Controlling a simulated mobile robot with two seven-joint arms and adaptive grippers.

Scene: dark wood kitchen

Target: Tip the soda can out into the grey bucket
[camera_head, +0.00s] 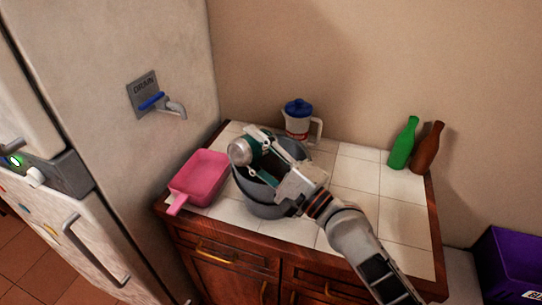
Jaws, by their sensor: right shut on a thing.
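My right gripper (264,150) is shut on the soda can (240,152). The can lies on its side over the grey bucket (267,208), with its round silver end facing left and toward the camera. The gripper fingers hide part of its green body. The bucket stands on the white tiled counter, and my gripper and arm cover part of its opening. I cannot tell whether anything is coming out of the can or what is in the bucket. My left gripper is not in view.
A pink dustpan-like tray (203,178) stands close left of the bucket. Green (403,144) and brown (428,147) bottles stand at the back right. A purple crate (509,265) is at far right.

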